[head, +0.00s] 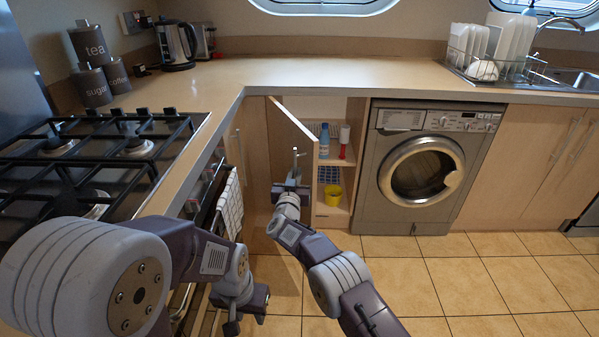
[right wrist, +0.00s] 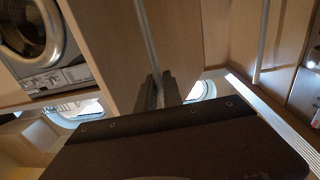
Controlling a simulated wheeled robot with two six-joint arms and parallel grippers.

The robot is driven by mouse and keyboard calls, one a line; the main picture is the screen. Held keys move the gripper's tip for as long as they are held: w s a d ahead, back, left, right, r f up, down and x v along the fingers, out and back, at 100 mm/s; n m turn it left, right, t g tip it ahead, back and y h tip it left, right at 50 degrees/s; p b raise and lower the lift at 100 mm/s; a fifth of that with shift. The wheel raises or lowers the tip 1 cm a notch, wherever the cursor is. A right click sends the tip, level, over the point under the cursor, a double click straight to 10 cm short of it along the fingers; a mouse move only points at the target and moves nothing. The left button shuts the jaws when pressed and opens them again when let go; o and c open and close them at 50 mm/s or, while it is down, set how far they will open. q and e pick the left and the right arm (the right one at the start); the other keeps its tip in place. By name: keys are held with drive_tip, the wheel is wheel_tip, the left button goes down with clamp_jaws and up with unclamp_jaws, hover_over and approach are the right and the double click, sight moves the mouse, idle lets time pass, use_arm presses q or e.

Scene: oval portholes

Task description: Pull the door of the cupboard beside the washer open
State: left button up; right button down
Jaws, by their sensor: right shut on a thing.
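The light wood cupboard door (head: 283,135), left of the washer (head: 424,170), stands partly open. Its free edge swings out into the room, and shelves show to its right. My right gripper (head: 292,181) is shut on the door's upright metal handle (head: 295,160). In the right wrist view the gripper's dark fingers (right wrist: 156,90) close around the long bar handle (right wrist: 147,35). My left gripper (head: 234,322) hangs low at the left, pointing down, apart from the door. Its fingers are too small and hidden to judge.
Inside the cupboard are a blue bottle (head: 324,140), a red-and-white bottle (head: 344,142) and a yellow cup (head: 333,195). The hob (head: 105,150) and a towel (head: 230,203) on a rail flank the left. Tiled floor (head: 470,275) is clear at the right.

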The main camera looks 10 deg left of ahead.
drive_tip(key=shift+a+r, duration=0.1)
drive_tip(key=shift+r, duration=0.2)
drive_tip(key=c, duration=1.7)
unclamp_jaws()
drive_tip(key=shift+o, duration=1)
drive_tip(key=shift+w+a+f, duration=0.1)
drive_tip(key=shift+f, duration=0.05)
drive_tip(key=s+b, duration=0.8)
drive_tip(key=s, duration=0.1)
drive_tip(key=shift+d+b, duration=0.3)
drive_tip(key=shift+b, duration=0.1)
